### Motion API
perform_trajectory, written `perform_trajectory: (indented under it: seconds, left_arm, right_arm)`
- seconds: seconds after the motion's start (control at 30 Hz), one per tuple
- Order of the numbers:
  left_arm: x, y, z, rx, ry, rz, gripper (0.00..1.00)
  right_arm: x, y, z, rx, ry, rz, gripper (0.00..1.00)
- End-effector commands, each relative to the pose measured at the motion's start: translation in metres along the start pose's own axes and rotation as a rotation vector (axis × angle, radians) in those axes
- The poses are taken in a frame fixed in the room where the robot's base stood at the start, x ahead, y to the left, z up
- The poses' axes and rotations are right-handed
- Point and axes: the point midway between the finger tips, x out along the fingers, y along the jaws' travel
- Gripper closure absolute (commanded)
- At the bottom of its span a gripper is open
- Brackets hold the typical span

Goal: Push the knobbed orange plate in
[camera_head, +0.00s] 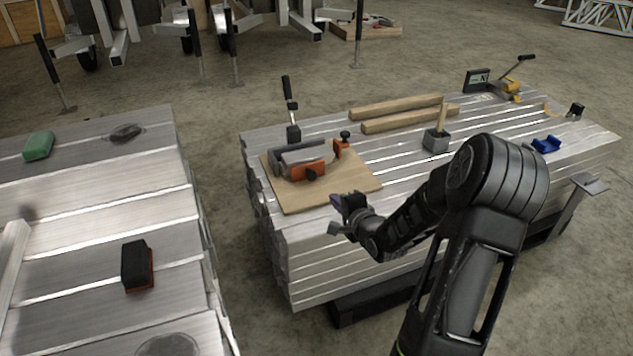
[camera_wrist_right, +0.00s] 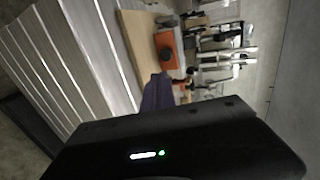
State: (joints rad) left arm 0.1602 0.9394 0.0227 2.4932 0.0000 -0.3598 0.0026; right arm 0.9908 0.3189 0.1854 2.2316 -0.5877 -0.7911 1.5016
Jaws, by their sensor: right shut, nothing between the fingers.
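The knobbed orange plate (camera_head: 308,171) is on the near side of a grey metal fixture (camera_head: 283,157). A round black knob sits on its face. The fixture stands on a wooden board (camera_head: 340,188). In the right wrist view the orange plate (camera_wrist_right: 174,58) and its dark knob show beyond the purple fingertip. My right gripper (camera_head: 340,203) is shut and empty, in front of the board's near right edge. It is apart from the plate. My left gripper is not in view.
A second orange part (camera_head: 341,148) with a black knob stands right of the fixture. Wooden bars (camera_head: 395,108), a grey block with a handle (camera_head: 436,138) and a blue object (camera_head: 546,145) lie on the slatted aluminium bench. A black-and-orange brush (camera_head: 138,266) lies on the left bench.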

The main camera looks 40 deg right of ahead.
Motion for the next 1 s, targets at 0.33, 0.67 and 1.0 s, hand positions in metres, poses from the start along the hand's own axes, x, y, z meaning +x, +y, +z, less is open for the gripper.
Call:
perform_trajectory:
  seconds: [0.33,0.67,1.0]
  left_arm:
    - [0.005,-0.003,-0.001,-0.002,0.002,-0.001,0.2]
    - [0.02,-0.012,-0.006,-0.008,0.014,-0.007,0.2]
    - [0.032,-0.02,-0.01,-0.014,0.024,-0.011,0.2]
  right_arm:
    - [0.016,0.002,0.0,-0.001,0.0,0.001,1.0]
    - [0.075,0.003,0.001,-0.002,-0.001,-0.001,1.0]
    - [0.13,-0.007,0.0,-0.002,0.001,-0.001,1.0]
